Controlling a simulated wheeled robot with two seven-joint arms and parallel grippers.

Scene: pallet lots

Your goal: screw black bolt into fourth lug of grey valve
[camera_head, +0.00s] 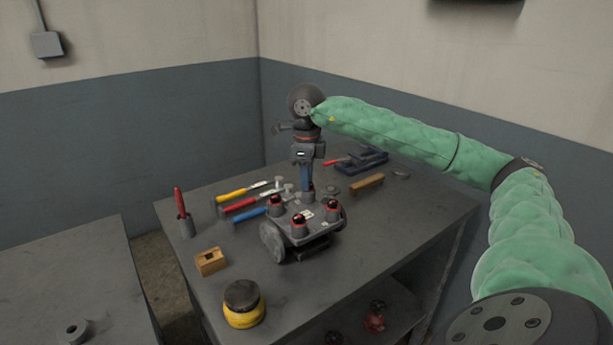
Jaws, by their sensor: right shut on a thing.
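The grey valve (284,234) sits on the dark workbench, with lugs on its top. Black bolts with red rings stand upright on three lugs: one at left (275,203), one at front (298,222) and one at right (333,209). My right gripper (307,188) points straight down over the far lug, its blue fingers shut on a small dark thing, by its place the black bolt (309,195). The fingers mostly hide it, and I cannot tell how deep it sits in the lug. My left gripper is not in view.
Screwdrivers and other hand tools (238,195) lie left of the valve. A blue vise-like tool (362,162) and a brush (367,184) lie behind right. The bench's right front is clear.

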